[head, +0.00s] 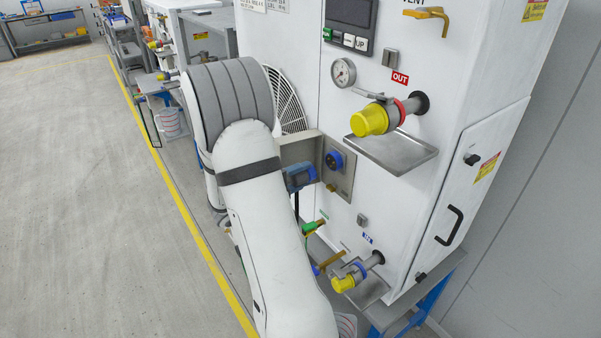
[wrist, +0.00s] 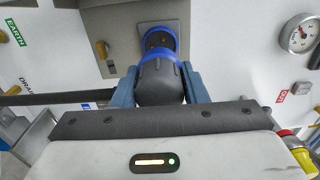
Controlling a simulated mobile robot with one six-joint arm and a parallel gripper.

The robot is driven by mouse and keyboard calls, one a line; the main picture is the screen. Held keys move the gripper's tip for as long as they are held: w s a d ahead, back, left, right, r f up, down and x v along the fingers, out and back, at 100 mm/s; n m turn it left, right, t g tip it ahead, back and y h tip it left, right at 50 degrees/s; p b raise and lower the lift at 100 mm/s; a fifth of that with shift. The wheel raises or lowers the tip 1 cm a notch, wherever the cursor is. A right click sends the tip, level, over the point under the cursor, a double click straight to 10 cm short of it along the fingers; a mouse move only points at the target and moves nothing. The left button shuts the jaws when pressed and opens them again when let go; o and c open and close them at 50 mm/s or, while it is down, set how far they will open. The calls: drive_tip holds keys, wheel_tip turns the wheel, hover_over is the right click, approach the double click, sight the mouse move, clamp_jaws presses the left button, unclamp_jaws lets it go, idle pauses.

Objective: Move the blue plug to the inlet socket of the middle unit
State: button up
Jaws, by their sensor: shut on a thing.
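The blue plug (wrist: 160,82) has a dark grey body with a blue collar. My gripper (wrist: 160,88) is shut on it, with one blue-grey finger on each side. In the wrist view, a round blue socket (wrist: 158,38) on a steel plate lies just beyond the plug, its dark face partly visible. In the head view, a blue socket (head: 335,160) is on the steel panel of the large white unit (head: 300,30). My gripper (head: 299,178) is just left of it, apart from it. My arm hides most of the plug there.
A pressure gauge (head: 343,72), a yellow-capped OUT outlet (head: 370,119) and a drip tray (head: 393,151) are right of the panel. A yellow-capped IN fitting (head: 344,284) is below. A dark cable (wrist: 60,97) runs left from the plug. The floor at left is clear.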

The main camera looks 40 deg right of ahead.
sight(332, 162)
drive_tip(key=shift+s+d+b, duration=0.2)
drive_tip(key=shift+d+b, duration=0.25)
drive_tip(key=shift+d, duration=1)
drive_tip(key=shift+s+d+b, duration=0.15)
drive_tip(key=shift+d+b, duration=0.3)
drive_tip(key=shift+d, duration=0.95)
drive_tip(key=shift+p, duration=1.25)
drive_tip(key=shift+d, duration=0.5)
idle(0.4)
drive_tip(key=o, duration=1.4)
drive_tip(key=a, duration=0.5)
drive_tip(key=a+b, duration=0.1)
drive_tip(key=a, duration=0.1)
drive_tip(key=shift+w+a, duration=0.4)
